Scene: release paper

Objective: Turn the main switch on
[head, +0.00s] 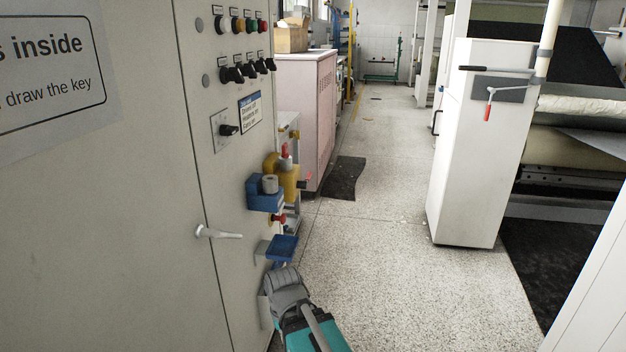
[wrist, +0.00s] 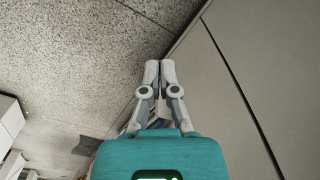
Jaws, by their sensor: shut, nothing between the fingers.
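A black rotary switch (head: 229,130) on a pale square plate sits on the cabinet front (head: 150,200) in the head view, left of a small blue-headed label (head: 250,113). I take it to be the main switch; its knob lies roughly sideways. My gripper (wrist: 160,68) is shut and empty in the wrist view, its two pale fingertips together above the floor beside a cabinet edge. In the head view my teal and grey arm end is low at the bottom centre, well below and apart from the switch. The switch does not show in the wrist view.
Lamps and black knobs (head: 248,70) line the cabinet's top. A door handle (head: 217,232), a blue bracket (head: 264,193) and a blue tray (head: 282,248) jut out nearby. Speckled floor (head: 370,270) is open to the right, up to a white machine (head: 478,150).

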